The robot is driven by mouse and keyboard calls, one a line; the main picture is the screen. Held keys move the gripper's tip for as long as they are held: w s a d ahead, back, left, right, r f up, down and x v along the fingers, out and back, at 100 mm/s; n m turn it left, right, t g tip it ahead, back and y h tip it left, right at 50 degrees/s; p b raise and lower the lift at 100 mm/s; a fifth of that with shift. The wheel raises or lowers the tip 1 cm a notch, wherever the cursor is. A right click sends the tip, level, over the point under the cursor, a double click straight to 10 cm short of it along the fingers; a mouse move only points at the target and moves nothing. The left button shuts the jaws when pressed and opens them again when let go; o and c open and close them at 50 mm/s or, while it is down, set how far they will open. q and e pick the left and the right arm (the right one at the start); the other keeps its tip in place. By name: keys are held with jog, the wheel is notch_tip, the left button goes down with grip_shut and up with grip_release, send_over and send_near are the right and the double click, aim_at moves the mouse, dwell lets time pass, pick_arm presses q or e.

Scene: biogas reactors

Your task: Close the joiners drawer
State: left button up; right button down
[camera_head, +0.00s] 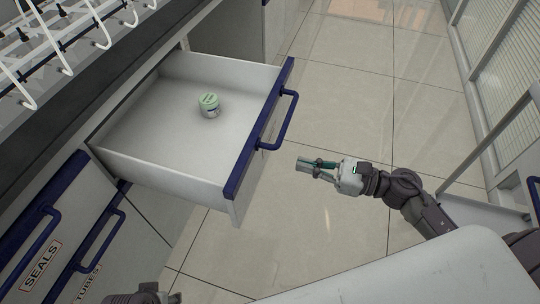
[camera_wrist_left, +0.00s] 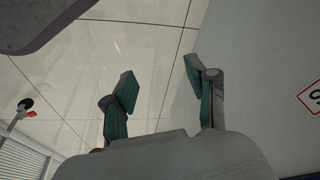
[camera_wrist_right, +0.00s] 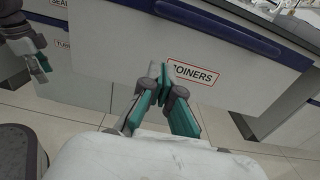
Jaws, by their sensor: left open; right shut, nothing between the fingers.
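The joiners drawer (camera_head: 150,150) is pulled out, with a dark blue front edge and a blue handle (camera_head: 284,120). A small jar with a green lid (camera_head: 209,105) stands inside it. In the right wrist view the drawer's front (camera_wrist_right: 120,50) bears the JOINERS label (camera_wrist_right: 194,74). My right gripper (camera_head: 300,164) is shut and empty, to the right of the drawer front and apart from the handle in the head view. My left gripper (camera_wrist_left: 160,82) is open and empty beside a grey surface; in the head view only part of the left arm shows at the bottom edge.
Closed drawers labelled SEALS (camera_head: 42,266) and TUBES (camera_head: 86,284), with blue handles, are at the lower left. A white wire rack (camera_head: 75,30) stands on the dark countertop (camera_head: 70,120). Tiled floor (camera_head: 350,90) lies clear right of the drawer.

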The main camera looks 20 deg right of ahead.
aim_at(260, 154)
pick_arm(q)
notch_tip(260, 154, down, 3)
jog(key=shift+f+p, duration=0.1)
jog(key=shift+p, duration=0.25)
pick_arm(e)
jog(key=x, duration=0.8)
jog(key=shift+w+a, duration=0.2)
jog(key=shift+w, duration=0.05)
